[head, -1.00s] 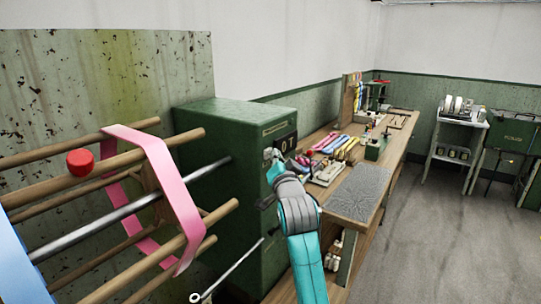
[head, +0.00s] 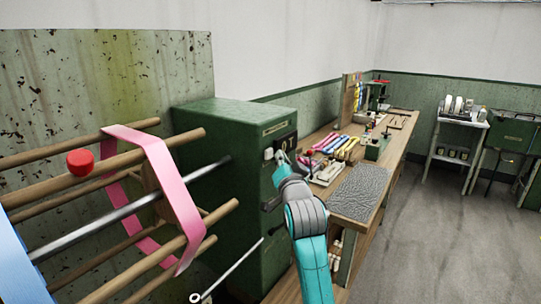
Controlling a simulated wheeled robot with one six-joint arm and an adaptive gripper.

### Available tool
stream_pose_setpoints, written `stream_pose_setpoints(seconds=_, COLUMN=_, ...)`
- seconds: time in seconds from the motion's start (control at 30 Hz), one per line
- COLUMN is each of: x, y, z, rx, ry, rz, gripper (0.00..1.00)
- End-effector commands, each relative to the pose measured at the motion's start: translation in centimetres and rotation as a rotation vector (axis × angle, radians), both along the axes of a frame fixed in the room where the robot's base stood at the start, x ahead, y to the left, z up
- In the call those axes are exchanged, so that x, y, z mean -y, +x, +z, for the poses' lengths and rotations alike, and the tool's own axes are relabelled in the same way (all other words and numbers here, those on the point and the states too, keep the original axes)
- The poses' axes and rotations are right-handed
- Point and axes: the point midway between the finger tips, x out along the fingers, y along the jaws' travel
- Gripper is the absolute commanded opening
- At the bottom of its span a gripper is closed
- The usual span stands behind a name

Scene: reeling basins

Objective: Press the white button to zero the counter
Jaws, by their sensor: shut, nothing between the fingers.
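The green counter box (head: 222,140) stands left of centre, beside the reel. A small white button (head: 268,153) shows on its front face. Just right of the button is the dark counter window (head: 285,142), whose digits I cannot read now. My gripper (head: 282,158) is shut and empty, in front of the box face at the lower part of the window. It is just right of the button and appears apart from it. My wrist hides part of the face below.
A wooden reel with a pink band (head: 180,210) and a red knob (head: 80,163) fills the left. The workbench (head: 345,185) with colourful skeins (head: 340,144) runs behind my arm. Open floor lies right.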

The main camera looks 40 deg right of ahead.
Motion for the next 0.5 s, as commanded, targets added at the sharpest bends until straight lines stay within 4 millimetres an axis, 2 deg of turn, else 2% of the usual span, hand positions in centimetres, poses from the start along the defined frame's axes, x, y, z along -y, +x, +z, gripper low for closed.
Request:
stream_pose_setpoints(seconds=0.27, x=0.1, y=-0.1, z=0.0, rx=0.0, ry=0.0, rz=-0.001, gripper=0.0)
stream_pose_setpoints(seconds=0.5, x=0.8, y=-1.9, z=0.0, rx=0.0, ry=0.0, rz=-0.001, gripper=0.0)
